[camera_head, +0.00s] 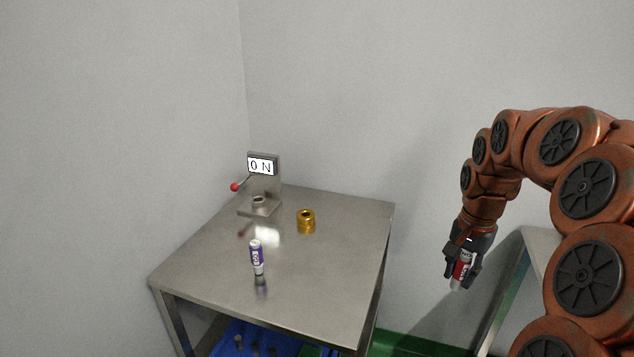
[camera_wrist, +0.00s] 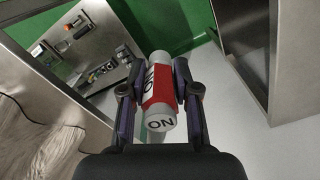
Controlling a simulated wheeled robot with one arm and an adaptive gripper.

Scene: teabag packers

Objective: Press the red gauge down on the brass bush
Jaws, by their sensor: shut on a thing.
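My gripper (camera_head: 463,264) is shut on the red gauge (camera_head: 460,270), a red-and-white cylinder with grey ends. It holds the gauge in the air to the right of the steel table, clear of it. The brass bush (camera_head: 306,222) stands upright on the table, right of the middle towards the back. The gauge is well apart from the bush. The bush cannot be made out in the wrist view.
A purple-and-white gauge (camera_head: 257,257) stands on the steel table (camera_head: 325,290) left of the bush. A stand with an "ON" sign (camera_head: 262,166) and red-knobbed lever (camera_head: 236,187) is at the back left. A second metal table (camera_head: 538,245) is at right. The first table's right side is clear.

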